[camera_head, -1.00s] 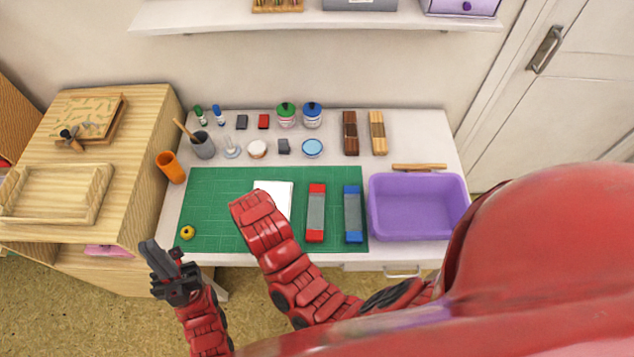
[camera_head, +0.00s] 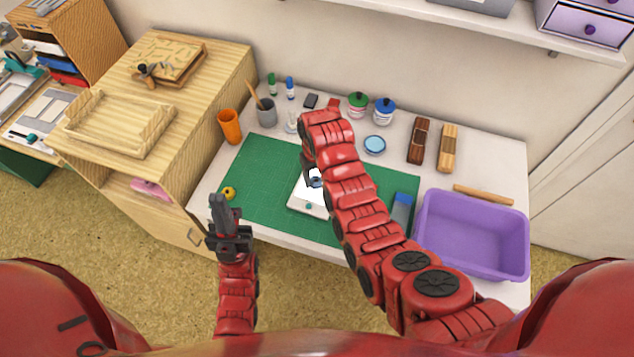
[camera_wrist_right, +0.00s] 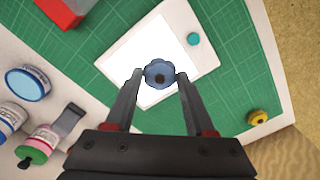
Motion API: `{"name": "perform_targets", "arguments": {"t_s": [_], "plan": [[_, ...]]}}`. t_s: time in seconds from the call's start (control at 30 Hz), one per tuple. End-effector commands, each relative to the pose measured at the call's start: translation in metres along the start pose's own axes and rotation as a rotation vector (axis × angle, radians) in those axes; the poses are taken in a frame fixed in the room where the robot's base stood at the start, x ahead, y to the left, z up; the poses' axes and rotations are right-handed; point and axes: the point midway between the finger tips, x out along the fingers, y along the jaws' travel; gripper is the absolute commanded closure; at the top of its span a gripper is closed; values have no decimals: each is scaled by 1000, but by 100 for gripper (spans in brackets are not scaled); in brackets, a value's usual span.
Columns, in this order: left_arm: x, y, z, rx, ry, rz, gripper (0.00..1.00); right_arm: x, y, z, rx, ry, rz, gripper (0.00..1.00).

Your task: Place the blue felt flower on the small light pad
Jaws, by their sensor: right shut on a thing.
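The blue felt flower (camera_wrist_right: 159,73) is between the fingertips of my right gripper (camera_wrist_right: 160,77) in the right wrist view, and the gripper is shut on it. The small light pad (camera_wrist_right: 137,58) is a white slab with a bright face and a teal button, lying under the flower. In the head view the pad (camera_head: 300,200) is partly covered by my right arm, and a bit of the flower (camera_head: 315,179) shows over it. I cannot tell whether the flower touches the pad. My left gripper (camera_head: 218,207) is off the table's front edge, away from the pad; its jaw opening is unclear.
The pad lies on a green cutting mat (camera_head: 258,168). A yellow ring-like piece (camera_head: 229,193) is at the mat's left. A purple bin (camera_head: 472,238) stands at the right. Jars, including a blue-lidded one (camera_head: 384,108), and an orange cup (camera_head: 229,125) stand at the back.

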Motion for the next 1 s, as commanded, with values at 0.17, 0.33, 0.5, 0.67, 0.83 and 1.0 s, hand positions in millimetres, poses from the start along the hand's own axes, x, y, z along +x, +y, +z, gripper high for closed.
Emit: {"name": "perform_targets", "arguments": {"t_s": [0.17,0.33,0.5,0.67,0.83,1.0], "plan": [[2,0,0,0,0,0,100,0,4,-4,1,0,0,96],[16,-1,-3,0,0,0,100,14,4,-3,1,-4,0,96],[22,-1,-4,0,0,0,100,32,4,-2,1,-5,0,96],[21,-1,-4,0,0,0,100,36,4,-4,1,2,1,96],[20,-1,-3,0,0,0,100,37,4,-4,1,1,1,96],[19,-1,-3,0,0,0,100,39,4,-4,1,1,1,31]]}}
